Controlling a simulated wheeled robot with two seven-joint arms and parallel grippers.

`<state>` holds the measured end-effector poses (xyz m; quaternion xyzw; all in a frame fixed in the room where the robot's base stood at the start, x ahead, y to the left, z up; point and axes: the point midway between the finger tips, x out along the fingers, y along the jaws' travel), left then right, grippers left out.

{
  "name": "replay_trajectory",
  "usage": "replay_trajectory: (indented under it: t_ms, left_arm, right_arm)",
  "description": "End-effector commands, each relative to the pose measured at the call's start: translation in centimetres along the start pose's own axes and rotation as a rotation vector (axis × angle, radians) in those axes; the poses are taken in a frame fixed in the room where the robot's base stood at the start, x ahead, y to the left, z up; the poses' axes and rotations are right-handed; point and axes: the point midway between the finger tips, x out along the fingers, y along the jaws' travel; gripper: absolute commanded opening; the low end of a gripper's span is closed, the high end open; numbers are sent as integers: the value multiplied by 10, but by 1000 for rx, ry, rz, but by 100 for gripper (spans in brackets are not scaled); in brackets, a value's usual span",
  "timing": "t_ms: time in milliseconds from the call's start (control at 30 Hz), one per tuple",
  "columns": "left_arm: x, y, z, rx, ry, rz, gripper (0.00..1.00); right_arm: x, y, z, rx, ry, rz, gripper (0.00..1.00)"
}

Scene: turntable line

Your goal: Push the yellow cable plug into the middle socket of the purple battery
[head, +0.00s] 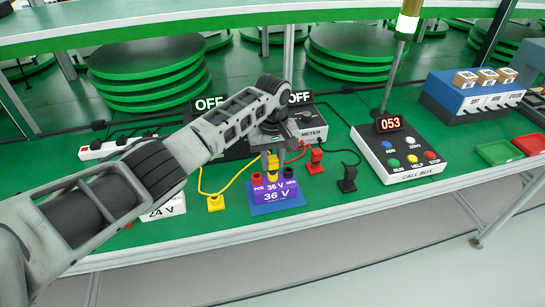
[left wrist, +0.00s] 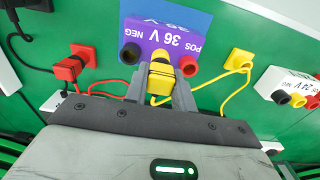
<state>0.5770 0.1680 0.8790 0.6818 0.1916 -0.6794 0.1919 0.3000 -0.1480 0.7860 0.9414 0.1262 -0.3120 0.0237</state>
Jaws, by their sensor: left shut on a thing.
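The purple battery (head: 281,195), marked 36 V, stands on a blue mat (head: 262,209); it also shows in the left wrist view (left wrist: 165,38). It has a red socket (head: 257,177), a yellow middle socket (head: 272,177) and a black socket (head: 289,174). My right gripper is out of view.
A yellow block (head: 215,203) with the cable's other end, a red plug (head: 316,160) and a black plug (head: 348,179) stand nearby. A 24 V battery (head: 165,206) is left, partly behind my arm. A call box (head: 400,157) stands right, the meter (head: 311,134) behind.

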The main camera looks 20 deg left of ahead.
Motion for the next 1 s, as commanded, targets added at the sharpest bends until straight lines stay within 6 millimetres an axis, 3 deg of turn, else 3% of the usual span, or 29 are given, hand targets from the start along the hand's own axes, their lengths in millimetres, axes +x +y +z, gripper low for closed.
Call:
replay_trajectory:
  t_ms: [1000]
  left_arm:
    - [9,0,0,-1,-1,1,7]
  right_arm:
    - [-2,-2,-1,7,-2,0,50]
